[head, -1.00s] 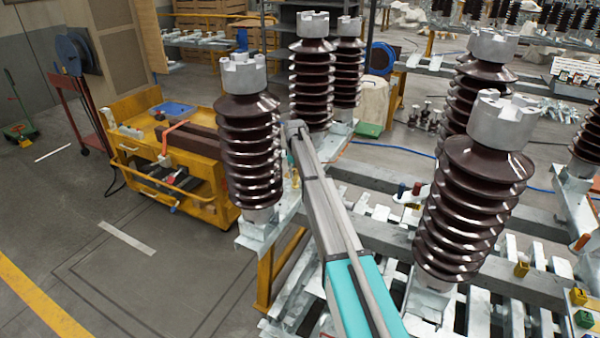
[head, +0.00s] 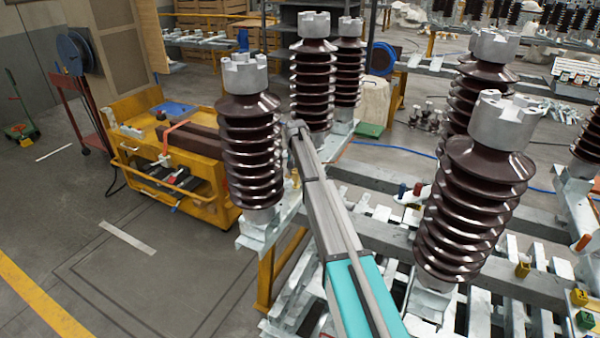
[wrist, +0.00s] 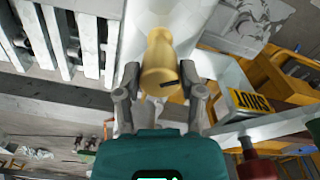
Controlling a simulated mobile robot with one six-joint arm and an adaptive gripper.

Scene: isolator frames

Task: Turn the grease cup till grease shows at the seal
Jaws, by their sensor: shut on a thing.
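The grease cup (wrist: 159,55) is a brass-coloured, rounded piece with a narrower end, near the top middle of the wrist view. A dark slot or mark shows on its near side. My gripper (wrist: 161,86) is shut on it, one grey finger on each side. The cup stands against a pale metal part, and no grease can be made out around it. The seal cannot be told apart in this view.
A yellow label with black upside-down lettering (wrist: 250,101) sits right of the cup, with a dark red knob (wrist: 257,168) below it. More ribbed insulators (head: 475,205) stand close on the right of my arm. A yellow cart (head: 180,180) stands left; floor before it is clear.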

